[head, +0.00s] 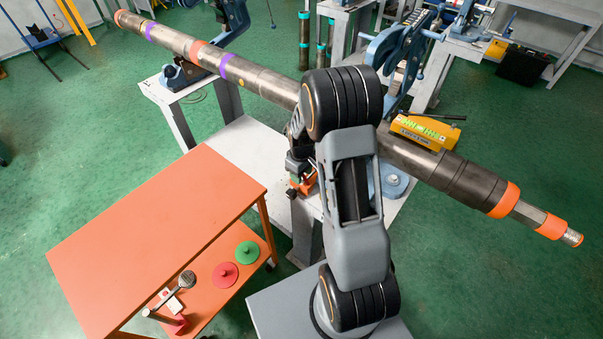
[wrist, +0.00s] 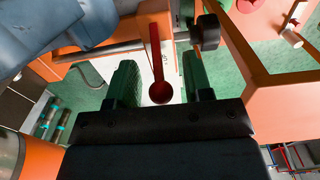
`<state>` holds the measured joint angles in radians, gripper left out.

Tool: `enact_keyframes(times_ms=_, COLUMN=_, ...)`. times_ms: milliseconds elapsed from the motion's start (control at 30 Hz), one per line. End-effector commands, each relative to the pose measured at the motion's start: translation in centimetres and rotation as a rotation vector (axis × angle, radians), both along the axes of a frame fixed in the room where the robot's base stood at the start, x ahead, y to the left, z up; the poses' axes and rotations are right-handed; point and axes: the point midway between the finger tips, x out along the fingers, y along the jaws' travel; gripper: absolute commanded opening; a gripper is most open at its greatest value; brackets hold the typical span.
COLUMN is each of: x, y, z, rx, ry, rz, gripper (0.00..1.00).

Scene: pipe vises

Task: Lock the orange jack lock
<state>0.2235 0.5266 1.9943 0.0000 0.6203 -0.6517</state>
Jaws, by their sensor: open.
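The orange jack (wrist: 85,30) shows at the upper left of the wrist view, with a metal rod running right to a black knob (wrist: 207,32). A red lever with a round red end (wrist: 160,93) hangs from it, pointing towards my gripper. My gripper (wrist: 159,76) is open, with one green finger on each side of the lever; neither clearly touches it. In the head view, part of the orange jack (head: 308,183) shows below the pipe, beside my arm. My arm hides much of the jack and gripper there.
A long dark pipe (head: 265,82) crosses above the jack, resting on blue vises on grey stands. An orange table (head: 155,235) stands at the left, with red and green discs on its lower shelf. A yellow level tool (head: 425,132) sits by the pipe. Green floor is open at the right.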

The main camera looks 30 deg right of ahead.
Motion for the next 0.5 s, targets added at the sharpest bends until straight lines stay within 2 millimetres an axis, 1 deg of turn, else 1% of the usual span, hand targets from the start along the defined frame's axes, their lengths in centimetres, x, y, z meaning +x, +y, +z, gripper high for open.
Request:
enact_keyframes(times_ms=300, x=-0.02, y=0.01, z=-0.17, rx=0.000, ry=0.000, rz=0.000, gripper=0.46)
enact_keyframes(times_ms=500, x=-0.01, y=0.02, z=-0.15, rx=0.000, ry=0.000, rz=0.000, gripper=0.27)
